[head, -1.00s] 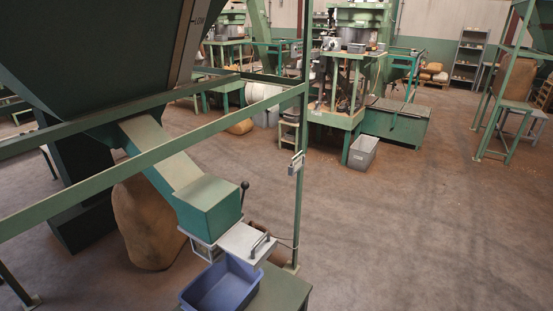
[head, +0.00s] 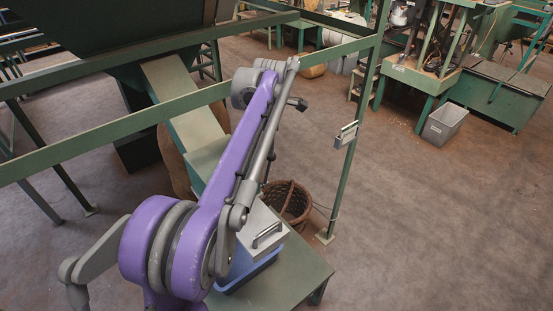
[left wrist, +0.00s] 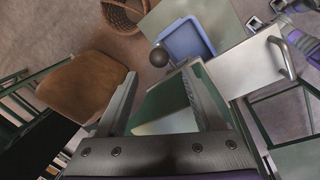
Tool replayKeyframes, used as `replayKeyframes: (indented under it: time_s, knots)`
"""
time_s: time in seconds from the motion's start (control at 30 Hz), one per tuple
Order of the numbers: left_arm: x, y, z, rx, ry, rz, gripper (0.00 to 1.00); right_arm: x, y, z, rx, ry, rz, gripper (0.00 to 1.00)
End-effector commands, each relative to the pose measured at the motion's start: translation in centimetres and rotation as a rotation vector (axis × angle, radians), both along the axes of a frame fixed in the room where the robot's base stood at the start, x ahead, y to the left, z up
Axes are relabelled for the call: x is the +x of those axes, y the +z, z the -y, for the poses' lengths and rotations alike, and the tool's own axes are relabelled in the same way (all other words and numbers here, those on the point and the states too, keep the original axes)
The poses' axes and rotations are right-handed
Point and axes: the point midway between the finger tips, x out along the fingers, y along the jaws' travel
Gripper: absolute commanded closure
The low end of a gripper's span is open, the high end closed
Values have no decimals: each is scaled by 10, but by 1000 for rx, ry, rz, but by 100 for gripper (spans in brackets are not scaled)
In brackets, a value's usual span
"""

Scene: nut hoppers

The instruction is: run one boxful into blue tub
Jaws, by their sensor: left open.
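The blue tub (head: 250,272) stands on a green stand under the chute's outlet, partly hidden by my arm. It also shows in the left wrist view (left wrist: 188,42), where the visible inside looks empty. A dark round lever knob (left wrist: 158,57) lies just beyond my left fingertips in the left wrist view. My left gripper (left wrist: 158,76) is open and empty, above the green chute end. In the head view my arm hides it.
A green rail (head: 115,133) and post (head: 355,150) frame the chute. A wicker basket (head: 290,201) stands behind the box. A brown sack (left wrist: 85,85) is beside the chute. A grey bin (head: 444,124) stands farther back.

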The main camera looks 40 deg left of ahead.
Motion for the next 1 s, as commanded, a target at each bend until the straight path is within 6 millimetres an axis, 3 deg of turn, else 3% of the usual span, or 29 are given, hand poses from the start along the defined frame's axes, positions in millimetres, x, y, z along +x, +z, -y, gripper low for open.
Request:
replayKeyframes:
  time_s: [0.3,0.5,0.7,0.97,1.0]
  knots:
    - [9,-62,-7,1,-4,0,29,-2,-6,0,0,0,-4,55]
    - [14,-93,-11,0,-4,1,29,-2,-8,0,0,0,-5,55]
    - [16,-106,-13,1,-5,1,29,-3,-9,0,0,0,-5,55]
    - [16,-107,-13,1,-5,1,29,-3,-9,0,0,0,-5,55]
    - [16,-106,-13,1,-5,1,33,-3,-9,0,0,0,-5,55]
